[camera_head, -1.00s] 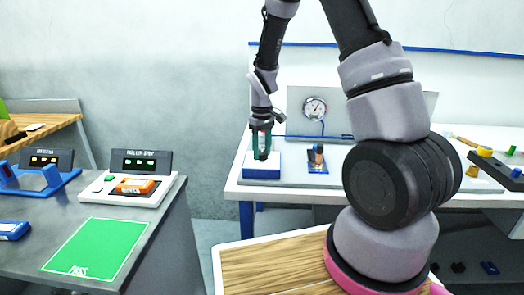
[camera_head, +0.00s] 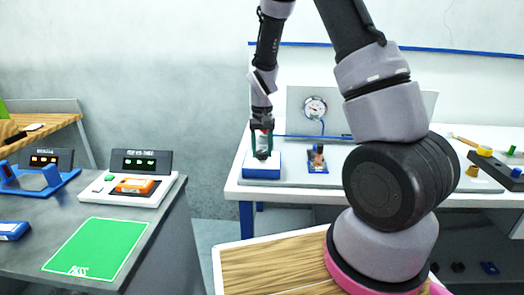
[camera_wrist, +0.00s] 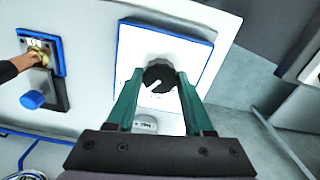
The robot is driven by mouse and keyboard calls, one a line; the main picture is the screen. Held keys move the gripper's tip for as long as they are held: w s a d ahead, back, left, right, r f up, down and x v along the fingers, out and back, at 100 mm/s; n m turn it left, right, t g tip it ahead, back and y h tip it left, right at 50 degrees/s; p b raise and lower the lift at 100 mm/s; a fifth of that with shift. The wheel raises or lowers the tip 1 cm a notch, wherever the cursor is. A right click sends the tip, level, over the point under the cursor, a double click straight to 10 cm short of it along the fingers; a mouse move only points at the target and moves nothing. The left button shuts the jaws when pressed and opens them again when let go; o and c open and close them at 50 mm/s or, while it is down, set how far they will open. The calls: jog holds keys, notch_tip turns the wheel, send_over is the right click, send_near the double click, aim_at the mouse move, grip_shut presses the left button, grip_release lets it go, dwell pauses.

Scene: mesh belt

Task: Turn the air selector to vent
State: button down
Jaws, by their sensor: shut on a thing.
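The air selector is a dark round knob (camera_wrist: 159,76) with a white pointer line, on a white plate with a blue edge (camera_wrist: 208,45). In the wrist view the pointer slants toward the lower left. My gripper (camera_wrist: 160,92) has its two green fingers on either side of the knob, shut on it. In the head view my gripper (camera_head: 262,152) points down over the blue-and-white selector box (camera_head: 262,172) at the bench's left end. The fingers hide most of the knob there. I cannot read any position labels.
A pressure gauge (camera_head: 315,106) stands on a panel behind the bench. A small blue-based fitting with a brass part (camera_head: 317,160) sits right of the box. A console with an orange block (camera_head: 135,186) and a green mat (camera_head: 95,247) are on the left table.

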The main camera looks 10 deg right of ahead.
aim_at(262, 152)
jog(key=shift+m, duration=0.8)
jog(key=shift+c, duration=1.4)
grip_release()
notch_tip(262, 152, up, 11)
jog(key=shift+f, duration=0.1)
